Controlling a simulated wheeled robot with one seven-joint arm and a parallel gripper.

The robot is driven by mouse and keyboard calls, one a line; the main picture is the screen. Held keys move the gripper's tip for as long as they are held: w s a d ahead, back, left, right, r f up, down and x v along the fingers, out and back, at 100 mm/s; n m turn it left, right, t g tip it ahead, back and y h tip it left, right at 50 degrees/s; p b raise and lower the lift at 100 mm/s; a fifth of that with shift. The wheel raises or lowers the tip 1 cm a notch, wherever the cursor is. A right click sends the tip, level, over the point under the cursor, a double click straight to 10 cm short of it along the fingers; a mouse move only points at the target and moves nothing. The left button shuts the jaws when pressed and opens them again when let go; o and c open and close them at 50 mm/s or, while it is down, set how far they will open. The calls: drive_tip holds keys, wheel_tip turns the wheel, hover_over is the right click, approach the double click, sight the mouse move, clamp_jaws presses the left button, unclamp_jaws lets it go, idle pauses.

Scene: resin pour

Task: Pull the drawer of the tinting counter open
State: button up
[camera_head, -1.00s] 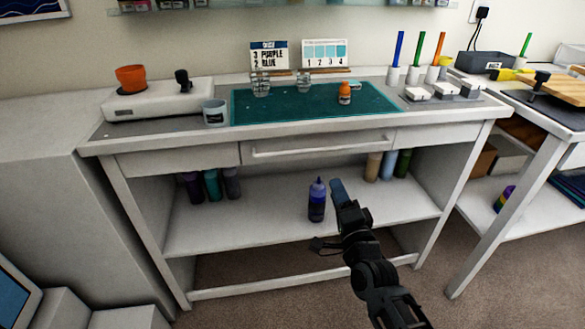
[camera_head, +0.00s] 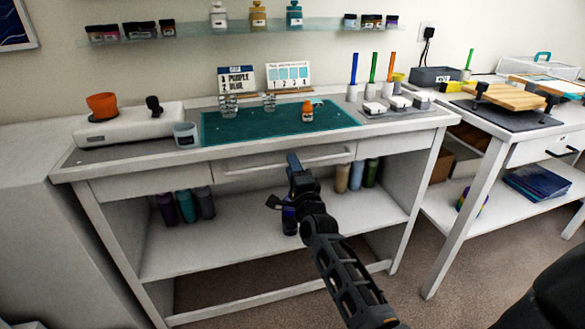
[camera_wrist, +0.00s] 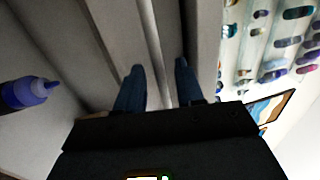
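The tinting counter (camera_head: 105,188) is a white table with a lower shelf. Its middle drawer (camera_head: 235,172) looks shut, flush with the panels beside it. A pale horizontal bar handle (camera_head: 325,157) runs across the drawer front. My gripper (camera_head: 292,158) is just in front of the handle, near its middle, and hides a part of it. In the wrist view my gripper (camera_wrist: 159,68) is open, with one blue-grey finger on each side of the handle bar (camera_wrist: 152,45). I cannot tell whether the fingers touch the bar.
A purple bottle (camera_wrist: 30,92) stands on the lower shelf (camera_head: 240,238), mostly hidden behind my arm in the head view. A teal mat (camera_head: 260,125) with small cups and an orange bottle (camera_head: 308,111) lies on top. Another table (camera_head: 480,185) stands to the right.

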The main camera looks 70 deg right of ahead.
drive_tip(key=shift+d, duration=0.1)
clamp_jaws()
idle(0.3)
idle(0.4)
